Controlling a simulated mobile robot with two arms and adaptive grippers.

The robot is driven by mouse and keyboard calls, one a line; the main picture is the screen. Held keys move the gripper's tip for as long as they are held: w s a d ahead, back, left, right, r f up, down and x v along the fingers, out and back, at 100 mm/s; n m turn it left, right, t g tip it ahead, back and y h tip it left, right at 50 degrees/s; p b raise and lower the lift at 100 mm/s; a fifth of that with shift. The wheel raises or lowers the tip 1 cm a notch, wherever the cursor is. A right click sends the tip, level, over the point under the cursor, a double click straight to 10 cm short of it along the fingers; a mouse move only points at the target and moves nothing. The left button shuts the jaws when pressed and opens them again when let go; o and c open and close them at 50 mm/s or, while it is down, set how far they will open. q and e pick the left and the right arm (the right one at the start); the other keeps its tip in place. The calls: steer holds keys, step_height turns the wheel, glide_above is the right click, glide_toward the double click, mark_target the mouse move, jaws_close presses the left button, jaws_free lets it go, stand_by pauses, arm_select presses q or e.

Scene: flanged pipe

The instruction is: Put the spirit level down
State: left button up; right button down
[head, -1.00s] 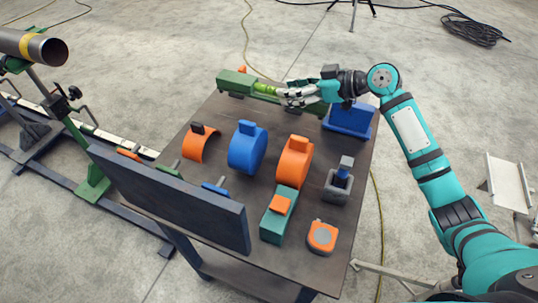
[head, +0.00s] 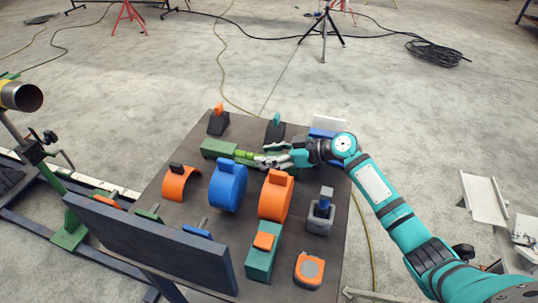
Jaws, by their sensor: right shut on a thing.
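The spirit level is a green bar (head: 219,149) with a lighter green part near the grip, at the back half of the dark worktable (head: 190,140). My right gripper (head: 258,160) is shut on its right-hand part, reaching in from the right. The level lies roughly level, just behind the blue ring-shaped tool. I cannot tell whether its underside touches the tabletop. The gripper and wrist hide its right end. My left gripper is not in view.
An orange arch (head: 178,186), a blue ring (head: 227,188) and an orange ring (head: 274,198) stand in front of the level. Two dark holders, one orange-topped (head: 218,123) and one teal-topped (head: 275,131), stand behind it. A blue item is partly hidden by my wrist.

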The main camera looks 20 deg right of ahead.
steer(key=shift+r, duration=0.1)
steer(key=c, duration=0.7)
jaws_free()
steer(key=shift+o, duration=0.2)
steer(key=shift+s+d, duration=0.15)
steer(key=shift+d, duration=0.15)
steer(key=b+v, duration=0.1)
steer(key=v, duration=1)
steer(key=shift+r+b, duration=0.15)
steer(key=shift+b, duration=0.25)
steer(key=shift+s+d, duration=0.1)
